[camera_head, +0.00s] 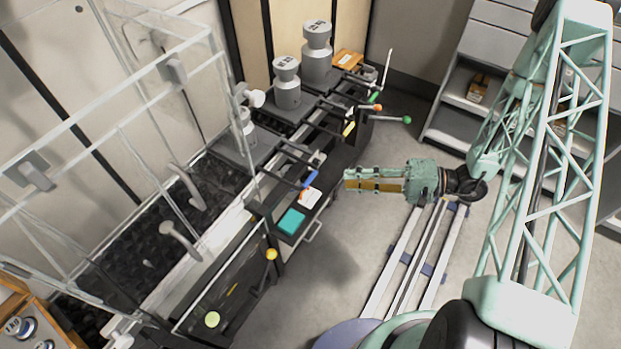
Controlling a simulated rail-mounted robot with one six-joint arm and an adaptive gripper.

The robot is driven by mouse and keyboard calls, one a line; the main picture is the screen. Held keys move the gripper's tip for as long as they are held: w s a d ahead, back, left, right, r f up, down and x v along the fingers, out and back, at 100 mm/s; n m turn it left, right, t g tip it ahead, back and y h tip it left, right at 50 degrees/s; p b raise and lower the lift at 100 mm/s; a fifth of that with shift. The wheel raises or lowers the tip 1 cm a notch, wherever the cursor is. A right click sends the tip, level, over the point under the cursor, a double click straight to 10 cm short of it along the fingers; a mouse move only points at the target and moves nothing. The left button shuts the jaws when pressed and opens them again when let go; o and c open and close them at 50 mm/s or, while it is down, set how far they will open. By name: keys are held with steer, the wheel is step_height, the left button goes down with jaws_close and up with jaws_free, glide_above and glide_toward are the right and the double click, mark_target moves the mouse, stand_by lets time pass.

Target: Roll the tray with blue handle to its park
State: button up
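The tray with the blue handle (310,179) is a dark flat plate (226,147) in the middle of the row, partly seen through the clear case. It bears a small grey weight (246,128). Dark bars run from the plate towards the blue handle at the front edge of the bench. My gripper (346,180) is to the right of the blue handle, pointing left, with a visible gap in the picture between its tips and the handle. The opening of its fingers is unclear from this angle. The park is not clearly identifiable.
Two larger grey weights (287,84) (316,54) stand on neighbouring trays behind. Other handles have green (407,119) and yellow (271,254) ends. A clear case (110,110) covers the left bench. A teal pad (291,221) lies near the front. Floor rails (405,260) run below my gripper.

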mark_target(310, 178)
steer(key=shift+a, duration=0.15)
steer(key=shift+b+x, duration=0.9)
steer(key=shift+x, duration=5.85)
steer(key=shift+c, duration=0.2)
jaws_close()
